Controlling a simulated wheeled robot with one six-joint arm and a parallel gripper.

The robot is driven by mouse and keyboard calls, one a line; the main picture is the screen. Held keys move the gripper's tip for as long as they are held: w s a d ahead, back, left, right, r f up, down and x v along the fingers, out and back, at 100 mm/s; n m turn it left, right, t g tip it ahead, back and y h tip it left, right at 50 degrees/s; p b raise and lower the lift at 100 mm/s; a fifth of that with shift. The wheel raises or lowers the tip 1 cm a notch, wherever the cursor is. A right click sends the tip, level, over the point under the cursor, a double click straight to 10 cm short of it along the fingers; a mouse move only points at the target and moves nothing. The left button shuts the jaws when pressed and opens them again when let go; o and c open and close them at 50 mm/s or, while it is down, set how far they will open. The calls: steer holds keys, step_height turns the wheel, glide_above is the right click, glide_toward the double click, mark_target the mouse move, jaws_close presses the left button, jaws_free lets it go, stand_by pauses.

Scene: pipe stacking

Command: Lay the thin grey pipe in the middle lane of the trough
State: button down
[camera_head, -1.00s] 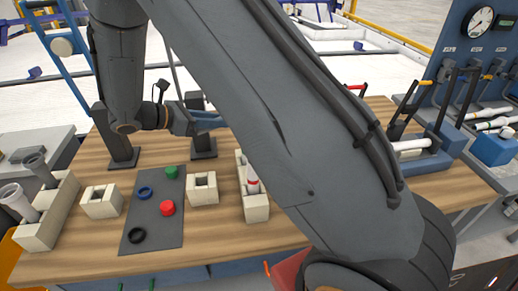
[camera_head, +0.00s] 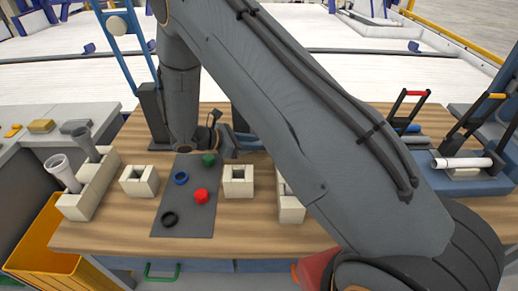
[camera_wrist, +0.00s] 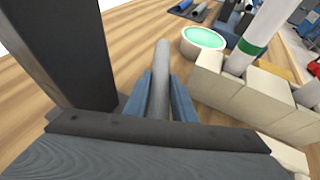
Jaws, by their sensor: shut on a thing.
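My gripper (camera_wrist: 161,98) shows in the wrist view with its two blue fingers shut on a thin grey pipe (camera_wrist: 161,65). The pipe points away from the camera, above the wooden table. In the head view my wrist is low over the back of the table, beside a dark upright post (camera_head: 152,116); my fingertips and the pipe are hidden behind my arm there. I cannot make out a trough with a middle lane for certain. A cream block (camera_wrist: 222,86) right of the pipe in the wrist view holds a white pipe with a green band (camera_wrist: 258,35).
A dark mat (camera_head: 183,222) carries coloured rings and caps. Cream blocks (camera_head: 139,182) stand around it; the left holder (camera_head: 97,187) has grey pipes. A blue stand (camera_head: 480,184) at right bears a white pipe. A round green-topped thing (camera_wrist: 204,39) stands near the held pipe.

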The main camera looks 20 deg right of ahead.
steer(key=shift+f+p, duration=0.3)
steer(key=shift+f, duration=1.25)
steer(key=shift+f, duration=0.15)
steer(key=c, duration=1.5)
jaws_free()
